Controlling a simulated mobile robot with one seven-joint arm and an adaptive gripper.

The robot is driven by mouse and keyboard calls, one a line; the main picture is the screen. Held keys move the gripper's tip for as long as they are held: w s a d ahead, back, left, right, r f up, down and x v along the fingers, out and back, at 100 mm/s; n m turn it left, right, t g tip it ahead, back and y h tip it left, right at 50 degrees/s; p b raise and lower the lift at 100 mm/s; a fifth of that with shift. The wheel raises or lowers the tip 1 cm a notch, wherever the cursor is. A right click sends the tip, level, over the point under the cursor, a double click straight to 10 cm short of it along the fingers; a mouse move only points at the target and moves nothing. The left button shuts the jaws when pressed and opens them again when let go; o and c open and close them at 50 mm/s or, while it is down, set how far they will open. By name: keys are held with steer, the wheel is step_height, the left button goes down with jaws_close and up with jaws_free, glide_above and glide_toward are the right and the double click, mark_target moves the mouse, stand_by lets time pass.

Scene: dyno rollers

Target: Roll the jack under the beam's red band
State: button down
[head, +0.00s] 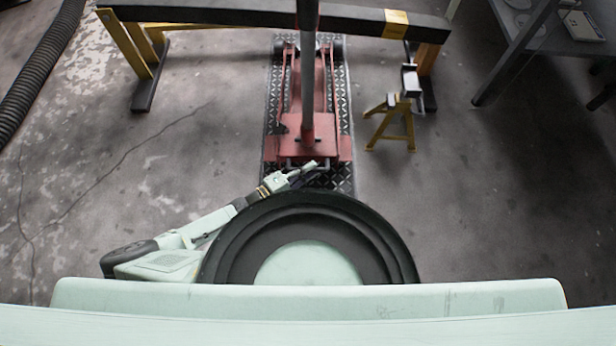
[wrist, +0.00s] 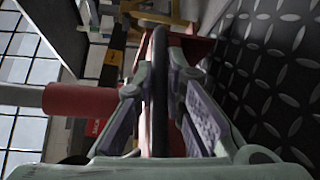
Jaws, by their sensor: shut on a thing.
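The red jack (head: 291,148) sits on a tread-plate strip in the middle of the head view, its front end reaching towards the dark beam (head: 230,15). Its tall pole (head: 308,100) rises towards the camera and crosses in front of the beam. I see an orange-yellow band (head: 396,23) near the beam's right end; I cannot make out a red band, and the pole hides part of the beam. My gripper (head: 308,169) is at the jack's near end. In the wrist view my gripper (wrist: 160,85) is shut on a dark bar (wrist: 159,55) of the jack. The red pole (wrist: 85,101) is beside it.
The tread-plate strip (head: 345,180) lies under the jack; it also shows in the wrist view (wrist: 265,75). A yellow stand (head: 395,125) is right of the jack. Yellow legs (head: 130,50) support the beam's left end. A table (head: 560,35) is at upper right. A hose (head: 40,70) lies left.

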stand_by(0.3)
steer(key=c, duration=1.6)
jaws_free()
steer(key=shift+c, duration=0.2)
steer(key=shift+a, duration=0.1)
steer(key=v, duration=1.2)
steer(key=shift+w, duration=0.1)
